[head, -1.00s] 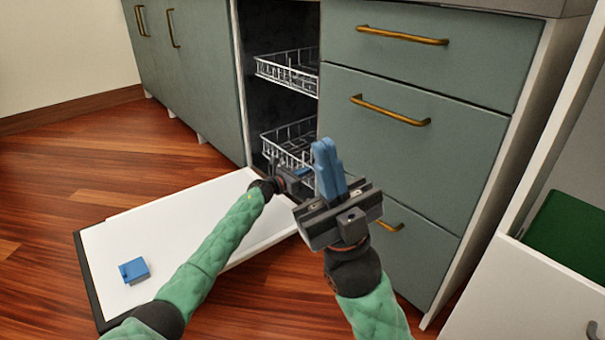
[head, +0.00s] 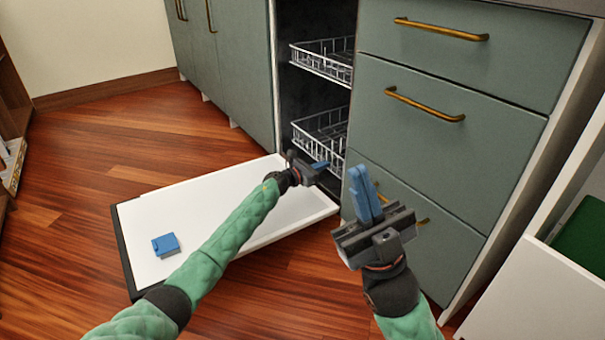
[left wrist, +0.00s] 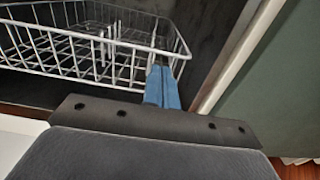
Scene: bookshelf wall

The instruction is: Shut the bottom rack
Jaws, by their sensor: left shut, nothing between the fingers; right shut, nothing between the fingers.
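The bottom rack (head: 320,138) is a white wire rack low inside the dark dishwasher opening; its front edge stands near the opening. It also shows in the left wrist view (left wrist: 88,52), large and close. My left gripper (head: 322,165) is shut and empty, just in front of the rack's lower right part. In the left wrist view its blue fingers (left wrist: 162,86) overlap the rack's front right corner; I cannot tell whether they touch it. My right gripper (head: 363,185) is shut and empty, raised before the drawer fronts. The top rack (head: 323,60) sits above.
The white dishwasher door (head: 215,235) lies folded down, with a blue block-like item (head: 165,244) on it. Green drawers (head: 430,130) with brass handles stand to the right. An open white drawer (head: 520,295) is at the lower right. Wooden floor is clear at left.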

